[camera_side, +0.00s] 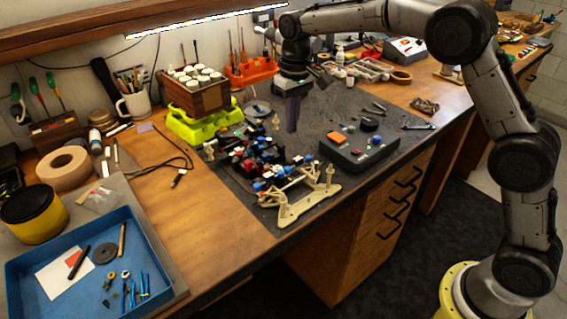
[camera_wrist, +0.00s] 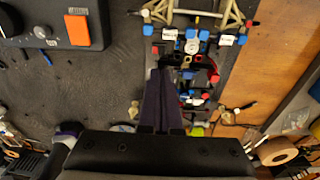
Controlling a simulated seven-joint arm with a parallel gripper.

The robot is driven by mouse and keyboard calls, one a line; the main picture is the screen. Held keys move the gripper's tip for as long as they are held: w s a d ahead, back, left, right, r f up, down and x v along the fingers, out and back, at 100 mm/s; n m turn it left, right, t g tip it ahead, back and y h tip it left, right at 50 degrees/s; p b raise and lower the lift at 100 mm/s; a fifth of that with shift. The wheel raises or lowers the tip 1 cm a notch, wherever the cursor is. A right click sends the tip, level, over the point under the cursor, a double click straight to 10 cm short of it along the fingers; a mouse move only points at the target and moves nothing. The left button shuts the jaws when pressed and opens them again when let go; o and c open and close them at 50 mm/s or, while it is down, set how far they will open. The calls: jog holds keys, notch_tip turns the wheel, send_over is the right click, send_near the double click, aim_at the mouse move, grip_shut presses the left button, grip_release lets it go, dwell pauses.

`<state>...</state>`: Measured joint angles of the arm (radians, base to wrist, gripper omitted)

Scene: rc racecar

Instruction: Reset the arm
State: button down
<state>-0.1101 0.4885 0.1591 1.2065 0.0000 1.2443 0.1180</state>
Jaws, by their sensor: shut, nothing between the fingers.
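My gripper (camera_side: 292,115) hangs above the dark work mat in the side view, fingers pointing down and shut with nothing between them. In the wrist view its purple fingers (camera_wrist: 161,92) lie together. The RC racecar chassis (camera_side: 272,168) stands on the mat, in front and to the left of my gripper in the side view. It has cream frame parts and red, blue and black pieces. It also shows beyond the fingertips in the wrist view (camera_wrist: 190,48). My gripper is apart from it. My arm arches in from the right.
A black box with an orange button (camera_side: 359,151) sits right of the chassis. A yellow-green stand (camera_side: 200,125) carries a wooden box of white-capped jars (camera_side: 198,95). A blue tray (camera_side: 85,265) with small parts is at front left. Open mat lies around the gripper.

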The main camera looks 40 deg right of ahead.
jog(key=s+d+r+t, duration=0.2)
jog(key=s+r, duration=0.4)
jog(key=r, duration=0.5)
jog(key=s+d+r+t, duration=0.1)
jog(key=s+r, duration=0.1)
jog(key=s, duration=0.4)
jog(key=s+d+r+t, duration=0.1)
jog(key=s+d+r, duration=0.15)
jog(key=s, duration=0.45)
jog(key=s+f+t, duration=0.1)
jog(key=s+f, duration=0.9)
jog(key=s, duration=0.6)
jog(key=shift+f, duration=0.15)
jog(key=shift+d, duration=0.1)
